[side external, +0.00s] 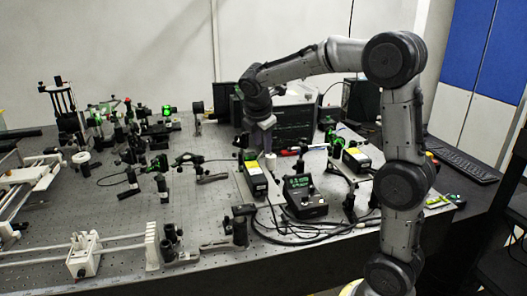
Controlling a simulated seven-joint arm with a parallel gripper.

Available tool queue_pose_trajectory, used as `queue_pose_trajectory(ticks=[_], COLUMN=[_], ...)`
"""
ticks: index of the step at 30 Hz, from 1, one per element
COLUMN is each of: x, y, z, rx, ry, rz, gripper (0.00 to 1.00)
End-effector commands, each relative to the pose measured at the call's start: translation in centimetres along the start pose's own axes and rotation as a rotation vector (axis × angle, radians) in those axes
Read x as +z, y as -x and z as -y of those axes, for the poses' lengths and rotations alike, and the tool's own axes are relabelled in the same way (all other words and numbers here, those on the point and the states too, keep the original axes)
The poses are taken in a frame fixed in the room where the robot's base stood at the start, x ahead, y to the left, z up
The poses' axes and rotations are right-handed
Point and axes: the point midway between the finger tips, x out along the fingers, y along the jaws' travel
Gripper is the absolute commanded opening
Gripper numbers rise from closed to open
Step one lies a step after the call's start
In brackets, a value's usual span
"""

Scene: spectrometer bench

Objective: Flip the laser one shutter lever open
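My gripper (264,148) points down over the middle of the bench, at the end of my arm. It is small and dark in this view, and I cannot tell whether its fingers are open or shut. A dark box with a yellow label (256,178), which looks like a laser, stands just below and left of the gripper. A second similar box (356,160) stands farther right on a light plate. I cannot tell which of them is laser one. No shutter lever can be made out. I cannot tell whether the gripper touches anything.
A controller with a lit green display (305,196) stands between the boxes, with dark cables (290,234) in front. Many optics mounts (130,130) crowd the left rear. White rails (120,242) lie at the front left. A keyboard (465,165) lies at right.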

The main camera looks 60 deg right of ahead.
Motion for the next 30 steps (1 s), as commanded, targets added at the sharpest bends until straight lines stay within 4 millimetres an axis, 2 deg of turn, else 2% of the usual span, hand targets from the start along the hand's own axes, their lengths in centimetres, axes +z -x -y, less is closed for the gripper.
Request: queue_pose_trajectory(ticks=[3, 9, 20, 26, 27, 30], x=[0.0, 0.0, 0.0, 0.0, 0.0, 0.0], y=[-2.1, -3.9, -4.2, -4.2, -4.2, -4.2], z=[0.1, 0.1, 0.0, 0.0, 0.0, 0.0], rx=[-0.005, -0.003, 0.0, 0.0, 0.0, 0.0], ry=[-0.001, 0.0, -0.001, -0.001, -0.001, -0.001], rz=[0.0, 0.0, 0.0, -0.001, -0.001, -0.001], gripper=[0.39, 0.39, 0.39, 0.03, 0.0, 0.0])
